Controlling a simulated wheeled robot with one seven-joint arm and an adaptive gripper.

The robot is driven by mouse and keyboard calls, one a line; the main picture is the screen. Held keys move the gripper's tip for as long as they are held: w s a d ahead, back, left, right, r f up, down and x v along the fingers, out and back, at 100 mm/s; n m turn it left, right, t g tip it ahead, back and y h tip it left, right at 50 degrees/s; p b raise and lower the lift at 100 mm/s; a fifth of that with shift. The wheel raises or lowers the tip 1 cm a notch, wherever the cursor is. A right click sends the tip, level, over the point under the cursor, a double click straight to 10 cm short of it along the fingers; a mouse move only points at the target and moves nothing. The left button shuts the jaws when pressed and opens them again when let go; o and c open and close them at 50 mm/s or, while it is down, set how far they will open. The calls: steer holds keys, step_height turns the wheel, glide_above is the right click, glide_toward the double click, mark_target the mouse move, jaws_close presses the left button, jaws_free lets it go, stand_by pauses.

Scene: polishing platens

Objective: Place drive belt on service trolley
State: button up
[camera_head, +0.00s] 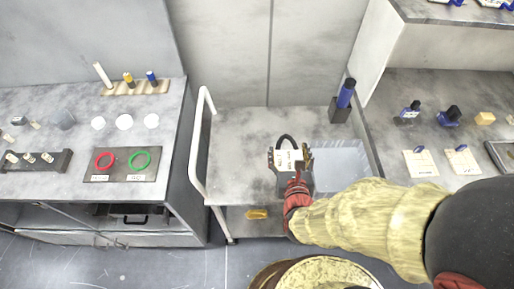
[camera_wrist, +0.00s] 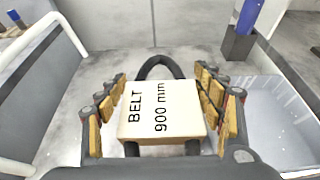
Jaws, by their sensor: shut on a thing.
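The drive belt shows as a black loop (camera_wrist: 160,66) behind a cream label block (camera_wrist: 160,110) that reads "BELT 900 mm". My gripper (camera_wrist: 160,100) has its padded fingers on both sides of the label block and is shut on it. In the head view the belt (camera_head: 287,141) and my gripper (camera_head: 291,160) are over the top of the service trolley (camera_head: 235,165), just left of a grey bin. I cannot tell whether the belt touches the trolley top. The lower part of the belt is mostly hidden by the label and my gripper.
The open grey bin (camera_head: 345,160) takes up the trolley's right side. A blue-topped item in a dark holder (camera_head: 341,105) stands at the back right. The white trolley handle (camera_head: 200,150) rises at left. The trolley's left and back top is clear. Benches flank both sides.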

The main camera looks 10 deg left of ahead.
steer(key=w+a+f+b, duration=0.3)
steer(key=w+a+f, duration=0.2)
steer(key=a, duration=0.3)
steer(key=b, duration=0.2)
glide_above(257, 153)
steer(key=f, duration=0.4)
steer(key=shift+s+d+f, duration=0.1)
steer(key=shift+d+f, duration=0.15)
steer(key=shift+a+f, duration=0.1)
steer(key=shift+f, duration=0.1)
steer(key=f+b, duration=0.1)
steer(key=f, duration=0.2)
steer(key=shift+w+a+f+b, duration=0.1)
steer(key=shift+w+f+b, duration=0.1)
steer(key=shift+b, duration=0.1)
steer(key=shift+r, duration=0.1)
steer(key=o, duration=1.2)
steer(key=shift+o, duration=0.6)
